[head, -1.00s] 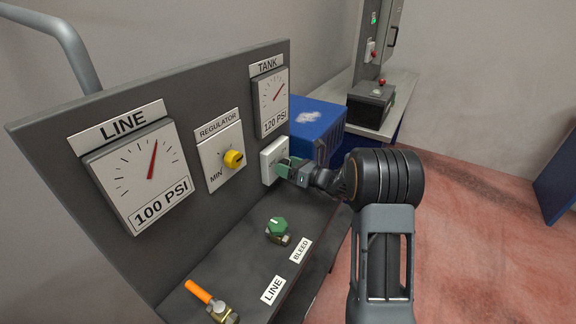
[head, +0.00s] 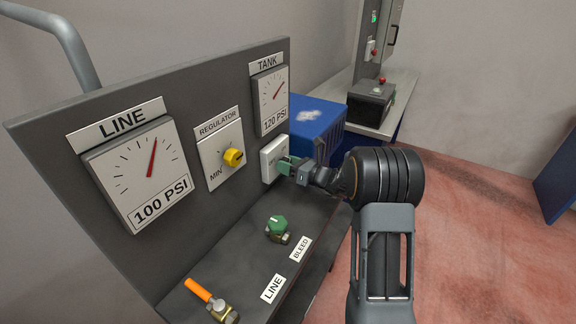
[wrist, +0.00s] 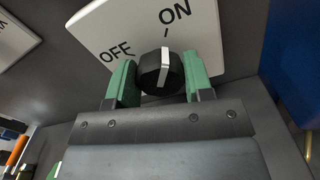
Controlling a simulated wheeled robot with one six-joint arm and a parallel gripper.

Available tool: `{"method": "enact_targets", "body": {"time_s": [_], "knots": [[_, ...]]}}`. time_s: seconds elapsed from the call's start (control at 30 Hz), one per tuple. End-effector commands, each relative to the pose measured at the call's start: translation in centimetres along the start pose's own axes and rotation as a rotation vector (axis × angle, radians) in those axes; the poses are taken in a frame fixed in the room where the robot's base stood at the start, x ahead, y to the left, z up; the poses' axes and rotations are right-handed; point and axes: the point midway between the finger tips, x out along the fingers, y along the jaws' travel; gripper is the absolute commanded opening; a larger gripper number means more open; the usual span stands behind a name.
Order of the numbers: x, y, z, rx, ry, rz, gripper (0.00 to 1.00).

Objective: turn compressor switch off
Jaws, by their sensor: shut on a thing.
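The compressor switch is a round black knob (wrist: 152,72) with a white pointer stripe, on a white plate (wrist: 205,30) marked OFF and ON. In the wrist view the stripe points up at the tick under ON; OFF is to its left. My gripper (wrist: 160,76) has its green fingers on either side of the knob and is shut on it. In the head view the white plate (head: 269,158) sits on the grey panel below the tank gauge, and my gripper (head: 286,165) reaches it from the right, hiding the knob.
The panel also bears a yellow regulator knob (head: 234,157), a line gauge (head: 137,175) and a tank gauge (head: 271,100). Below are a green bleed valve (head: 277,226) and an orange line valve handle (head: 198,291). A blue box (head: 316,125) stands behind. Red floor is open at right.

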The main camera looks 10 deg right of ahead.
Motion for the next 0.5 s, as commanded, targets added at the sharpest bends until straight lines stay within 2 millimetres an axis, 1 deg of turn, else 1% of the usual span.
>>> {"method": "enact_targets", "body": {"time_s": [0.27,0.5], "knots": [[0.0,-0.12,-0.59,-0.142,-0.002,0.001,0.24],[0.0,-0.13,-0.84,-0.362,-0.003,0.001,0.24]]}}
